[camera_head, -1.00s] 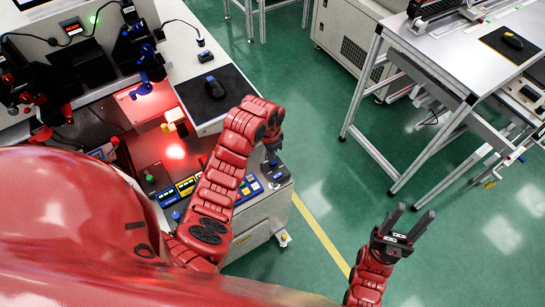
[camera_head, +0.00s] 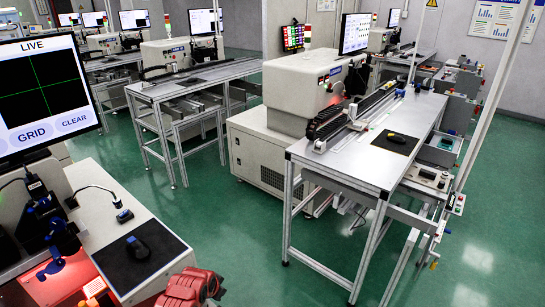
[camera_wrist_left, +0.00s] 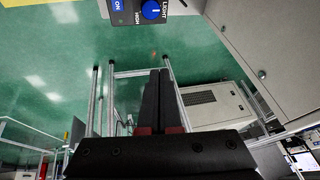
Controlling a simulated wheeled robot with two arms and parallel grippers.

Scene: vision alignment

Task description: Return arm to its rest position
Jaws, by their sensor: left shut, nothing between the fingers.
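My left gripper (camera_wrist_left: 158,95) shows in the left wrist view with its two dark fingers side by side, shut and empty. Beyond the fingers are green floor and metal frame legs. In the head view only a red piece of my arm (camera_head: 192,288) shows at the bottom edge, and no gripper fingers can be made out there. My right gripper is in neither view now. A control box with a blue knob (camera_wrist_left: 151,10), labelled LIGHT, is at the top of the left wrist view, apart from the fingers.
A computer mouse (camera_head: 138,247) lies on a dark pad on the left bench. A monitor (camera_head: 45,95) shows a green cross and GRID and CLEAR buttons. A metal-framed table (camera_head: 350,165) with a linear rail stands at right. Green floor (camera_head: 225,225) lies clear between.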

